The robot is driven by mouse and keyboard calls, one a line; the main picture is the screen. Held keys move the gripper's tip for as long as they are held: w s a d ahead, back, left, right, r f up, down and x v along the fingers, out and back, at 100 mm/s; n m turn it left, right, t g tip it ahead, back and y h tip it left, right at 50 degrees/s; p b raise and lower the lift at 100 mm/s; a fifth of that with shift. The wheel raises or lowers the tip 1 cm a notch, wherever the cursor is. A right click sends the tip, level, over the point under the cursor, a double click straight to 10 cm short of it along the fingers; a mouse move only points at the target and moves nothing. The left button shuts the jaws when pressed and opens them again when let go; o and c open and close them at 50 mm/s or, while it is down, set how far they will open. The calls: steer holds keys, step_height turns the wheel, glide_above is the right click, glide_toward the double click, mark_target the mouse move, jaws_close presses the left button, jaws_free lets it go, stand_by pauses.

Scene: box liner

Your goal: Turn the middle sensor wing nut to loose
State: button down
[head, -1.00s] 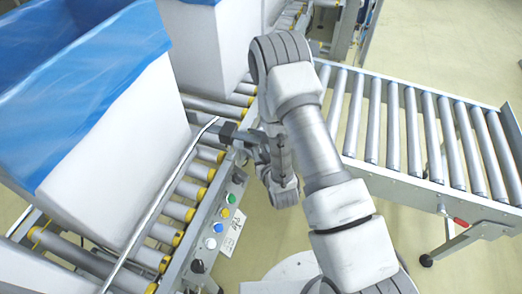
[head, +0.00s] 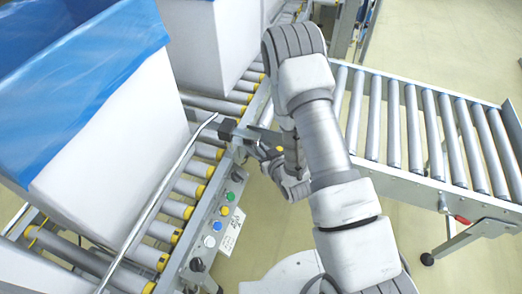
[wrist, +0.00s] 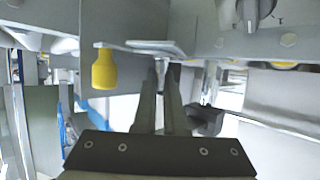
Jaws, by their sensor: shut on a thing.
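The middle sensor wing nut (wrist: 161,67) shows in the wrist view as a small pale metal piece under a bracket plate, mostly hidden by the fingertips. My gripper (wrist: 160,88) is shut on it from below, its two dark fingers close together. In the head view my gripper (head: 250,137) is at the side rail of the roller conveyor, above the control buttons. The wing nut itself cannot be made out there, and its turn angle cannot be told.
A yellow knob (wrist: 104,70) hangs left of the fingers, and a dark block (wrist: 206,120) is close on the right. A white box with a blue liner (head: 105,165) stands on the rollers beside a bent metal guide rod (head: 160,198). Another roller conveyor (head: 425,135) extends right.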

steer(key=shift+w+d+r+n+g+y+b, duration=0.1)
steer(key=shift+n+g+y+b, duration=0.35)
steer(key=shift+n+y, duration=0.5)
steer(key=shift+w+d+n+g+y+b, duration=0.1)
steer(key=shift+n+g+y+b, duration=0.35)
steer(key=shift+n+y, duration=0.45)
steer(key=shift+a, duration=0.1)
steer(key=c, duration=1)
jaws_free()
steer(key=shift+s, duration=0.1)
